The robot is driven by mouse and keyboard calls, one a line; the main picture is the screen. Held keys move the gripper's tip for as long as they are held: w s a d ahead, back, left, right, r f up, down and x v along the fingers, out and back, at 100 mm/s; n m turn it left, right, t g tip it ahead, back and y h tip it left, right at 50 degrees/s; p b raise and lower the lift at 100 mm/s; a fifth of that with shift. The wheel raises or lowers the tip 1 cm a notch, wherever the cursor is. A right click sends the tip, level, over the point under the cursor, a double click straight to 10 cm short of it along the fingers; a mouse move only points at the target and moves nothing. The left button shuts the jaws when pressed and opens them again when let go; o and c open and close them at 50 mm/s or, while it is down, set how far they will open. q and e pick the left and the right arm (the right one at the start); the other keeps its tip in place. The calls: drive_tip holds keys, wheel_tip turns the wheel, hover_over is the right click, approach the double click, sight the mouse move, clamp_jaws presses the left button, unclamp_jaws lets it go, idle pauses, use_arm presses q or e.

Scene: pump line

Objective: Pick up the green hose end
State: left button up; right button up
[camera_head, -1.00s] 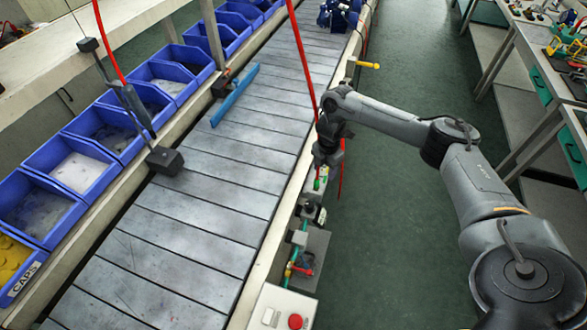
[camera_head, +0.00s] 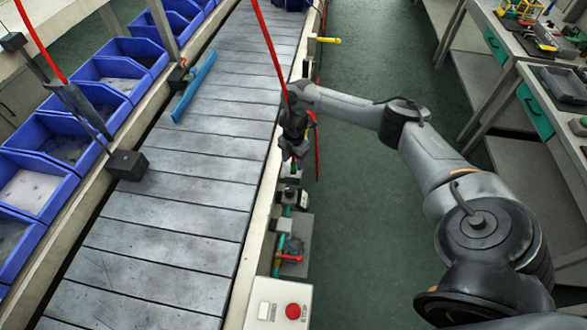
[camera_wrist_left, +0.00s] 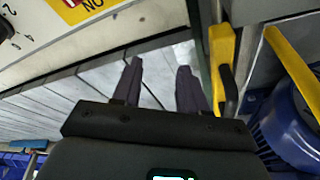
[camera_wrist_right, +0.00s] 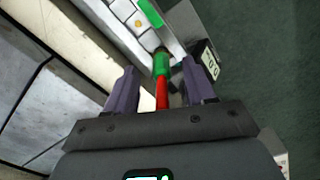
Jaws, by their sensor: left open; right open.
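In the right wrist view the green hose end (camera_wrist_right: 162,64) shows as a green sleeve on a short red piece (camera_wrist_right: 162,94). The red piece lies between the fingers of my right gripper (camera_wrist_right: 162,88), which is open. The green sleeve is just beyond the fingertips. I cannot tell whether the fingers touch it. In the head view my right gripper (camera_head: 291,158) is over the row of fixtures beside the conveyor, and the hose end is not clear there. My left gripper (camera_wrist_left: 158,82) shows only in the left wrist view, open and empty.
The slatted conveyor (camera_head: 190,165) runs left of the fixtures. A box with a red button (camera_head: 293,311) stands in front. A red line (camera_head: 268,40) hangs beside my right gripper. Blue bins (camera_head: 45,190) line the left. The green floor (camera_head: 370,220) at right is open.

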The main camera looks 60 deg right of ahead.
sight(294, 162)
wheel_tip(294, 162, down, 4)
drive_tip(key=shift+s+a+r+b, duration=0.1)
drive_tip(key=shift+a+r+b, duration=0.1)
drive_tip(key=shift+b, duration=0.1)
drive_tip(key=shift+d+r, duration=0.1)
clamp_jaws()
